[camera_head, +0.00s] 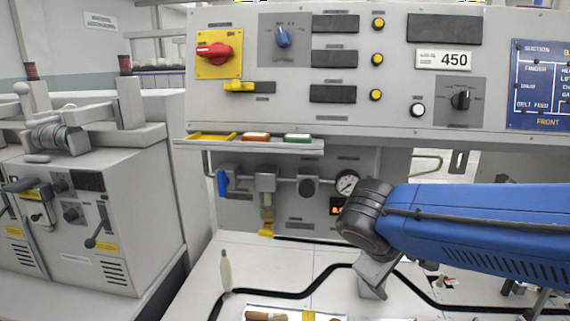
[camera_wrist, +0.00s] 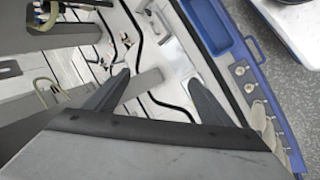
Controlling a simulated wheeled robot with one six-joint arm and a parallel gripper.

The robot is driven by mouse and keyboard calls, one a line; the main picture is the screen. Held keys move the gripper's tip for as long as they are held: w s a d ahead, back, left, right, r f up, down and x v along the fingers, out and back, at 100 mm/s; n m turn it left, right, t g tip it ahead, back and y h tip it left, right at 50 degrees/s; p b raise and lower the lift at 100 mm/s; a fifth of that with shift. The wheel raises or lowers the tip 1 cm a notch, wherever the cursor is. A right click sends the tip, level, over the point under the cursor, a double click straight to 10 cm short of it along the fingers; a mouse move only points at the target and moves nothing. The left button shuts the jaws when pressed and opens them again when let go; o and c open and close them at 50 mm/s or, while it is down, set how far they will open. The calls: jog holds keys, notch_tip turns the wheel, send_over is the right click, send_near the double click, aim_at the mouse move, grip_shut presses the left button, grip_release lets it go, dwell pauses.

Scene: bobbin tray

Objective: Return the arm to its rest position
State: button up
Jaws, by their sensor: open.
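My arm (camera_head: 480,235) is blue and reaches in from the right in the head view, over the pale bench. Its dark wrist joint hangs in front of the pressure gauge, with a grey part pointing down below it. In the wrist view my gripper (camera_wrist: 157,77) has its two dark fingers spread wide apart. Nothing is between them. A blue tray (camera_wrist: 268,88) lies to the right of the fingers in the wrist view, with several pale round pieces along it.
A grey control panel (camera_head: 390,95) with knobs and a 450 label stands behind the bench. A grey machine (camera_head: 130,225) stands at the left. A slim pale upright object (camera_head: 226,270) stands on the bench. Small items lie at the bench's front and right.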

jog(key=s+d+f+m+y, duration=0.2)
jog(key=s+m, duration=0.1)
jog(key=s, duration=0.2)
jog(key=s+d+f+m+y, duration=0.2)
jog(key=s+d+m+y, duration=0.1)
jog(key=s, duration=0.3)
jog(key=shift+f+m, duration=0.4)
jog(key=shift+m, duration=0.1)
